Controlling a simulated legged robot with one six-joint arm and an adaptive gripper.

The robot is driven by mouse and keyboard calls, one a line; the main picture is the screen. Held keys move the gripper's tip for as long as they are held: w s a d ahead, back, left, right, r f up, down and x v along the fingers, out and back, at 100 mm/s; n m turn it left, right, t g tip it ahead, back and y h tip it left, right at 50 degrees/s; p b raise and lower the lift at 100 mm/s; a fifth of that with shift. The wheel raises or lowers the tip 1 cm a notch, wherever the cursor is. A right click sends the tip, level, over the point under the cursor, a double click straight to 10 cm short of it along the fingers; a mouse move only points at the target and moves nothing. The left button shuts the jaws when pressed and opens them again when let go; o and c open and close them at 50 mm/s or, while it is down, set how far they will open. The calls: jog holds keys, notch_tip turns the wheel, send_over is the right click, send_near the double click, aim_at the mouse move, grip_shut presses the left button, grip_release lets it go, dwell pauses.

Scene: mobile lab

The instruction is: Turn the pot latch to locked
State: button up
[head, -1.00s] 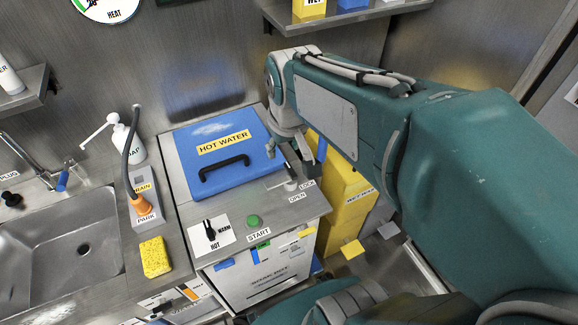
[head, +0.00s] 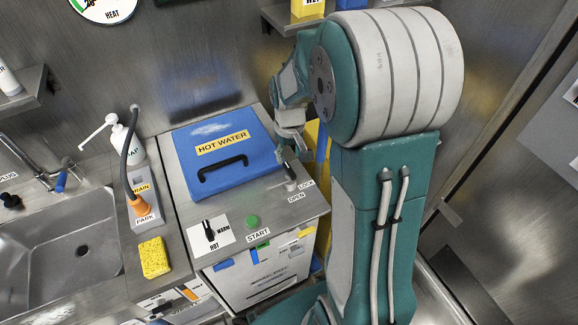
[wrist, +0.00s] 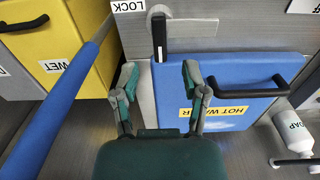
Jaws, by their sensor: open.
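The pot latch (head: 289,177) is at the right front corner of the blue HOT WATER lid (head: 212,168), beside the OPEN and LOCK labels. In the wrist view the latch (wrist: 159,36) has a round grey pivot and a dark-faced lever pointing down the picture, towards my gripper. The LOCK label (wrist: 128,6) is left of the pivot; the OPEN label is outside that view. My gripper (wrist: 160,78) is open and empty, its two fingers either side of the lever's line. I see no clear contact. In the head view my gripper (head: 296,152) is just behind the latch, partly hidden by my arm.
A blue bar (wrist: 60,100) and a yellow WET bin (wrist: 68,50) are close on the left in the wrist view. The lid's black handle (head: 223,168), START button (head: 252,222), soap bottle (head: 130,145) and sink (head: 75,250) lie to the left in the head view.

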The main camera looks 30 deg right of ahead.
aim_at(289, 169)
notch_tip(289, 169, down, 6)
jog(key=shift+r, duration=0.25)
grip_shut()
